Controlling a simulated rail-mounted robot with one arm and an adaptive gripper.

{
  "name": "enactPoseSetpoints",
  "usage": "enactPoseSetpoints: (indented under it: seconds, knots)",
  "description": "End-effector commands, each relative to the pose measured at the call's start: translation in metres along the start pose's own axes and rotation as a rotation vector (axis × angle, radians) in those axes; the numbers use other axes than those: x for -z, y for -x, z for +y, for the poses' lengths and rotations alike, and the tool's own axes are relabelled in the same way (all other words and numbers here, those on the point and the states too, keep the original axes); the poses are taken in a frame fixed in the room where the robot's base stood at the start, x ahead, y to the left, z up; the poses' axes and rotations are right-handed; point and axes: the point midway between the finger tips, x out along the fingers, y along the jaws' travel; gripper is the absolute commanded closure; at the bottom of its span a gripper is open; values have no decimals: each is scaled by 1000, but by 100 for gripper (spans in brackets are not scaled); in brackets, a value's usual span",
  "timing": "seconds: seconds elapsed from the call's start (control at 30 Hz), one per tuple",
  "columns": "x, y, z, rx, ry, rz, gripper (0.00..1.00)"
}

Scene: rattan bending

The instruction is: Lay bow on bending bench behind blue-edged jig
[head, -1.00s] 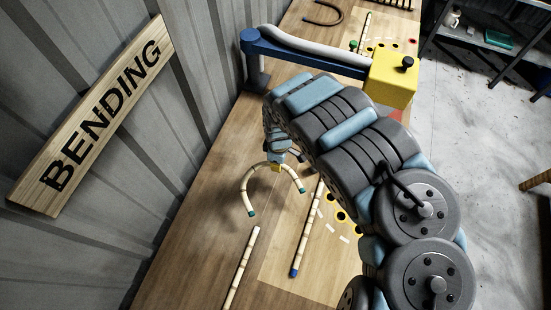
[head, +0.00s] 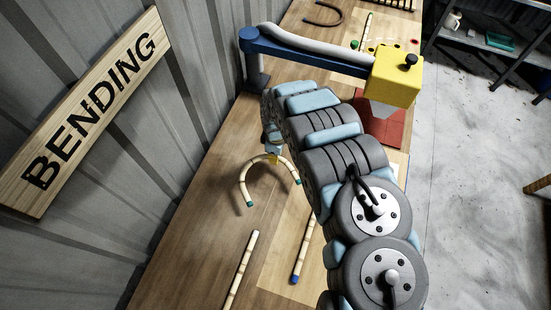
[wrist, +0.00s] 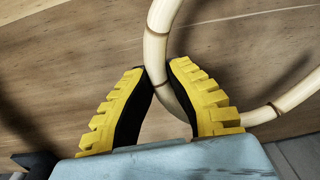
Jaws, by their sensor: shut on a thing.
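The bow (head: 247,176) is a pale, jointed rattan arch with teal tips, its open side toward the bottom of the head view. My gripper (head: 274,158) is shut on it near the top of the arch. In the wrist view, the yellow-and-black fingers (wrist: 158,77) close on the bow (wrist: 157,45), which curves away right. The bow's shadow falls on the wooden bench (head: 190,225); its height above the bench is hard to judge. No blue-edged jig can be made out for certain; my arm hides part of the bench.
Straight rattan rods lie at the front, one (head: 242,265) without a visible blue tip and one with a blue tip (head: 295,279). A blue post-and-arm fixture with a yellow head (head: 395,75) stands behind, above a red block (head: 384,128). A corrugated wall borders the left.

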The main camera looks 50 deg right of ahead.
Motion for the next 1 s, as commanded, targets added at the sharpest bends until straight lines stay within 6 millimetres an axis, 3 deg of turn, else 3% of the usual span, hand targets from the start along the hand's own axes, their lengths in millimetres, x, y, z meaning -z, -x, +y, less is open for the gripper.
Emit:
enactPoseSetpoints:
  seconds: [0.23, 0.77, 1.0]
  knots:
    - [5, -14, 10, 1, -2, 3, 100]
    - [7, -24, 19, -3, -2, 0, 100]
    - [8, -42, 21, -1, -3, 1, 100]
